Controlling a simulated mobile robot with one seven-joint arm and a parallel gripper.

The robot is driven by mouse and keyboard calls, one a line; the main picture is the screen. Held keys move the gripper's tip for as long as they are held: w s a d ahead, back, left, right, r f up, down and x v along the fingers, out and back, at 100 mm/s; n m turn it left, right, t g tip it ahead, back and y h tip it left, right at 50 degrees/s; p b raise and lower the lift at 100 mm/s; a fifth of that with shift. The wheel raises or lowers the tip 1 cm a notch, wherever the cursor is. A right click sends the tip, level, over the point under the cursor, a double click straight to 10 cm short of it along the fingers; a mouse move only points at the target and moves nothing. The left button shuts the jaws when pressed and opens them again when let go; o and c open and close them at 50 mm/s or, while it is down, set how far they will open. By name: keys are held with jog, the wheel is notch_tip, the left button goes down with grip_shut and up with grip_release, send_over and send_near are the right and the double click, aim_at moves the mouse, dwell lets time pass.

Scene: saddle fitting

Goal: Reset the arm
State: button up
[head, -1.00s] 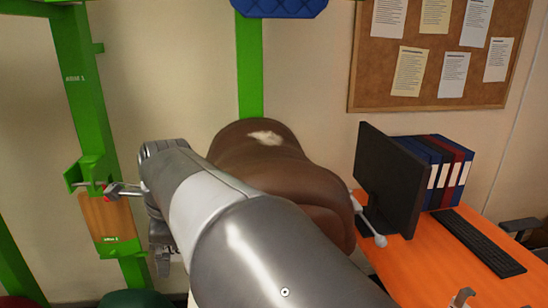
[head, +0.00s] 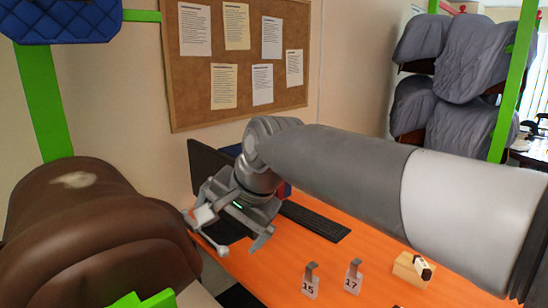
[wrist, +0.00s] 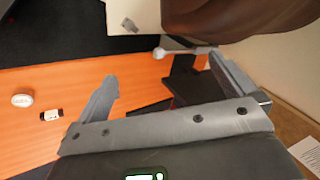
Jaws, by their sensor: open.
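My gripper (head: 230,236) is at the middle left of the head view, over the orange desk and close to the dark monitor. In the wrist view my gripper (wrist: 163,72) has its two fingers spread apart with nothing between them. My arm reaches in from the right of the head view, above the desk. The brown saddle (head: 95,235) is to the left of my gripper, and its edge shows at the top of the wrist view (wrist: 245,15). A light lever with a ball end (head: 221,250) is beside my gripper; whether they touch cannot be told.
The orange desk (head: 335,270) holds a keyboard (head: 314,222), tags 15 (head: 310,285) and 17 (head: 353,280), and a wooden block (head: 411,269). The monitor (head: 206,160) is partly hidden by my arm. Grey covered saddles (head: 440,55) hang at the back right.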

jog(key=s+d+f+n+h, duration=0.1)
jog(key=s+d+f, duration=0.3)
jog(key=d, duration=0.3)
jog(key=s+d+f+n+t+h, duration=0.1)
jog(key=s+d+f+h, duration=0.1)
jog(key=s+d+f, duration=0.3)
jog(key=s+d+f+n+h, duration=0.1)
jog(key=s+d+f, duration=0.3)
jog(key=d, duration=0.7)
jog(key=shift+s+d+f+n+h, duration=0.2)
jog(key=shift+f+n+h, duration=0.2)
jog(key=shift+f+n, duration=0.1)
